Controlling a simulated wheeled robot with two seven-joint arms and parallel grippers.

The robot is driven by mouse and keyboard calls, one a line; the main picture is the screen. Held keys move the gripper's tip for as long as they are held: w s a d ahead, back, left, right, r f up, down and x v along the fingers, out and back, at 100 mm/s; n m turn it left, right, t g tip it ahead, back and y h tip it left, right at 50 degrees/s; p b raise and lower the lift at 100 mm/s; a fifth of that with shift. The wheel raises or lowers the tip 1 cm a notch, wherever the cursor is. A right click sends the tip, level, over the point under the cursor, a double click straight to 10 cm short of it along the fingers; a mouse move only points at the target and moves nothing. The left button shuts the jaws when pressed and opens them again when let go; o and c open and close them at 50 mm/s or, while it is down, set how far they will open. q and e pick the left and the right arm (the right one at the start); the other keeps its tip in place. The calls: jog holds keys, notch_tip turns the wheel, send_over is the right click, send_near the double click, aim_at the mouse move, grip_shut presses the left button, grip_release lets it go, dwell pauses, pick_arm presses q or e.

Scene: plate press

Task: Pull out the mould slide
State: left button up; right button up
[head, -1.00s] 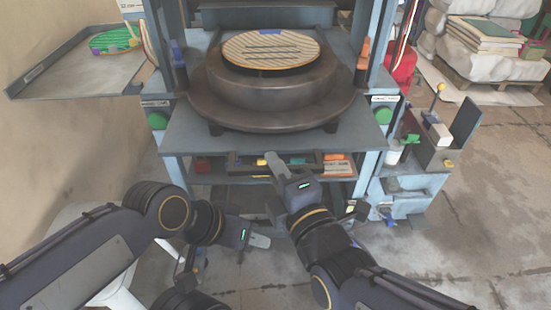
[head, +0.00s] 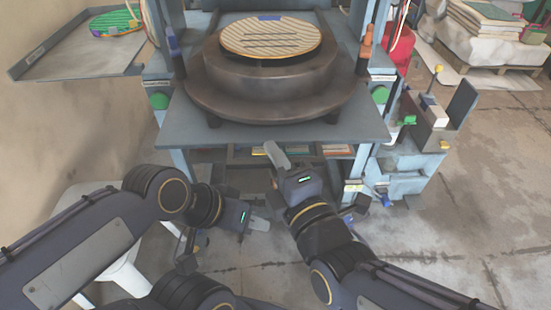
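The mould slide is a flat grey plate (head: 172,128) jutting from the press, its front edge facing me. It bears a heavy dark round mould (head: 265,99), and a striped round plate (head: 270,38) lies on top. My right gripper (head: 274,166) is just below and in front of the slide's front edge in the picture. Its fingers look spread, with nothing seen between them. My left gripper (head: 258,225) is lower and further left, pointing right, apart from the slide. Its finger gap is hard to make out. The slide's underside is hidden.
Under the slide is a shelf with coloured items (head: 335,149). A grey side tray (head: 70,62) with a green disc (head: 115,22) stands at left. A blue-grey side unit (head: 405,165) stands at right. Bare floor (head: 480,190) lies further right.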

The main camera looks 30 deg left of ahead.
jog(key=p+v, duration=0.2)
jog(key=v, duration=0.6)
jog(key=shift+w+a, duration=0.1)
jog(key=shift+a, duration=0.05)
